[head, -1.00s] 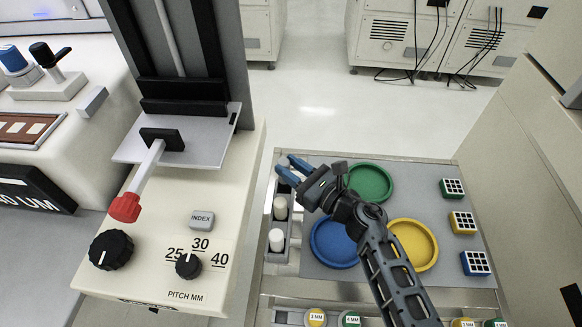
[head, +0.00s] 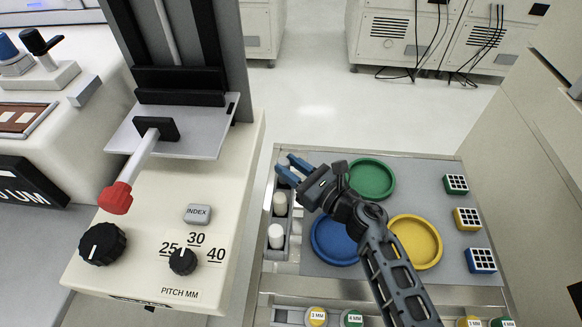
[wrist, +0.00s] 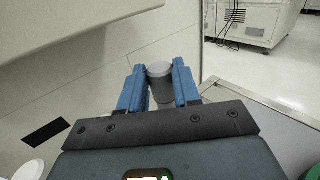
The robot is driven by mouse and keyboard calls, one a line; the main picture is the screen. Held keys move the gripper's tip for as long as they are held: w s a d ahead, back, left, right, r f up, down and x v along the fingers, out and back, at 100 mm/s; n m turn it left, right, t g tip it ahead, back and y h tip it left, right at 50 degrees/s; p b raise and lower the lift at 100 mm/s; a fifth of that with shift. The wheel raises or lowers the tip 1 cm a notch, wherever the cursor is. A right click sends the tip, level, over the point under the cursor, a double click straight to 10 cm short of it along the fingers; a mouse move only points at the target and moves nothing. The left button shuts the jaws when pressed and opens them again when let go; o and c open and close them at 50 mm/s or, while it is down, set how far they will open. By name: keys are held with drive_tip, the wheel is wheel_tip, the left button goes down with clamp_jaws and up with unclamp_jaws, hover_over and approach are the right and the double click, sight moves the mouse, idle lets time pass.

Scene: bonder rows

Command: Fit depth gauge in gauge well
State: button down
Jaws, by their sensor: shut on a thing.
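My gripper (head: 294,170) is over the far left corner of the grey work tray, its blue fingers pointing left. In the wrist view, the fingers (wrist: 159,88) are shut on a grey cylinder (wrist: 160,86) with a round, lighter top, which I take to be the depth gauge. The cylinder is hard to make out in the head view. A narrow grey rack (head: 266,224) along the tray's left side holds a white cylinder (head: 280,204) and a second white cylinder (head: 277,236). I cannot tell which opening is the gauge well; the rack's far end is partly hidden by my gripper.
Blue (head: 334,240), yellow (head: 414,242) and green (head: 371,179) round dishes lie on the tray beside and under my arm. Small gridded blocks line its right side. A cream machine with a red-tipped lever (head: 116,198) stands close on the left.

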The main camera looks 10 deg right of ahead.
idle(0.4)
drive_tip(key=shift+f+b, duration=1.55)
drive_tip(key=shift+b, duration=0.2)
drive_tip(key=shift+f+b, duration=0.45)
drive_tip(key=shift+b, duration=0.05)
drive_tip(key=shift+f+b, duration=1.05)
idle(0.5)
drive_tip(key=c, duration=0.7)
unclamp_jaws()
drive_tip(key=shift+s, duration=0.1)
drive_tip(key=shift+v, duration=3.85)
